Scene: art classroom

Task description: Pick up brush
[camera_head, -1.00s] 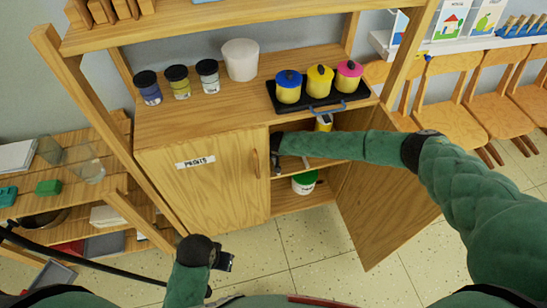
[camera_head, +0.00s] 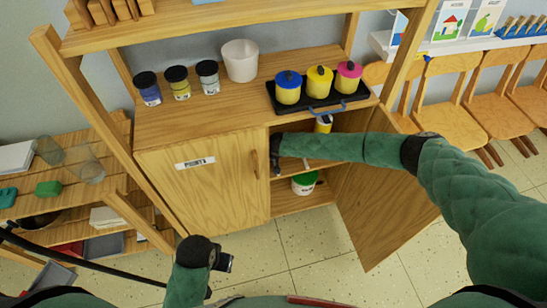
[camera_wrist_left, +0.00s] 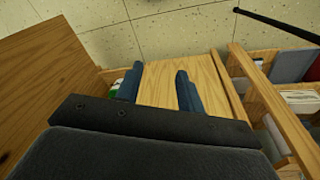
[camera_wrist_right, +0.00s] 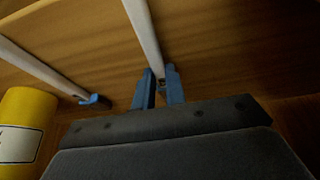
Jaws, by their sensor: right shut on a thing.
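My right gripper (camera_wrist_right: 160,88) is inside the open half of the wooden cabinet, its fingers shut on the end of a pale-handled brush (camera_wrist_right: 143,30). The brush's far end runs out of the top of the right wrist view. A second pale brush (camera_wrist_right: 40,68) with a blue end lies on the wooden shelf to the left, apart from the fingers. In the head view the right gripper (camera_head: 276,168) is by the cabinet's middle shelf, its fingertips hard to make out. My left gripper (camera_wrist_left: 158,88) is open and empty, low in front of the cabinet.
A yellow jar (camera_wrist_right: 25,125) stands beside the brushes. The open cabinet door (camera_head: 375,205) is below my right forearm. A white tub with a green lid (camera_head: 304,183) sits on the lower shelf. A black tray (camera_head: 322,104) holds lidded pots on top. Floor in front is free.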

